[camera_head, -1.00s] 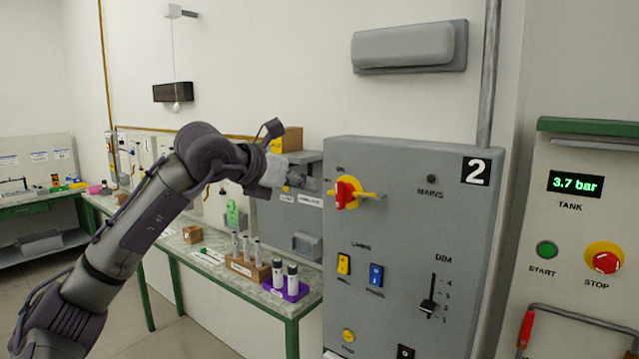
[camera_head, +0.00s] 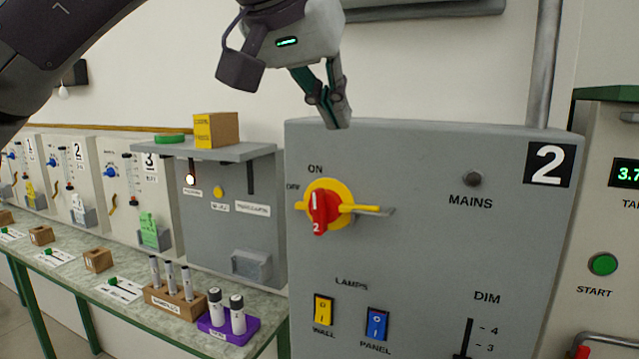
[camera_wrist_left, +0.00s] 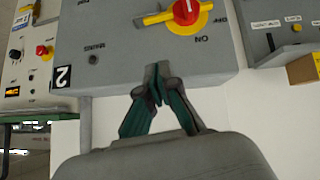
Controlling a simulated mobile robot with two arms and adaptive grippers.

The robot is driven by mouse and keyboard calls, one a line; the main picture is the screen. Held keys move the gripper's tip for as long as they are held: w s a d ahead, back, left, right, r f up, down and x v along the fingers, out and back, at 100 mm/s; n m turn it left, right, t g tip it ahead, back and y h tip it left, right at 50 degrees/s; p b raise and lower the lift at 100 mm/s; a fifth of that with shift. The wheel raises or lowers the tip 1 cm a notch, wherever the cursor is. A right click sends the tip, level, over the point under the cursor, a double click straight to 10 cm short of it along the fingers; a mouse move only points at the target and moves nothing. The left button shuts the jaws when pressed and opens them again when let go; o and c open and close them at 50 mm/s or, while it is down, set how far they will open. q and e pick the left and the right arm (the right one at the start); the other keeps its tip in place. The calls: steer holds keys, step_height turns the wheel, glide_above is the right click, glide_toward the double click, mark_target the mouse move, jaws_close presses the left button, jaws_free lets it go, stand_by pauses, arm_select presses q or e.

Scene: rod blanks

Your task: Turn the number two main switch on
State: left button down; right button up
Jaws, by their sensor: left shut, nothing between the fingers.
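The grey panel marked 2 (camera_head: 425,260) carries the main switch, a red knob (camera_head: 320,212) on a round yellow plate (camera_head: 345,192). The knob's grip stands nearly upright. ON is printed above it and OFF at its upper left. A yellow bar (camera_head: 365,208) sticks out to the right beside the knob. The MAINS lamp (camera_head: 473,179) looks dark. My left gripper (camera_head: 338,122) is shut and empty, at the panel's top edge, above the knob and apart from it. In the left wrist view the gripper (camera_wrist_left: 155,75) points at the panel, with the knob (camera_wrist_left: 186,12) beyond. My right gripper is not in view.
Below the knob are a yellow lamp switch (camera_head: 323,310), a blue one (camera_head: 377,323) and a DIM slider (camera_head: 465,340). Left is a bench (camera_head: 190,330) with marker holders and smaller panels. A tank panel with a green START button (camera_head: 602,264) stands right.

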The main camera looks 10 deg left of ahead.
arm_select(q)
steer(key=p, duration=0.2)
glide_above(364, 212)
steer(key=shift+m, duration=0.3)
steer(key=f, duration=0.6)
steer(key=shift+a, duration=0.3)
step_height(364, 212, down, 3)
steer(key=shift+w+d+r+p, duration=0.1)
steer(key=shift+d+r+p, duration=0.05)
steer(key=shift+p, duration=0.35)
steer(key=shift+d+f, duration=0.15)
steer(key=shift+f, duration=0.85)
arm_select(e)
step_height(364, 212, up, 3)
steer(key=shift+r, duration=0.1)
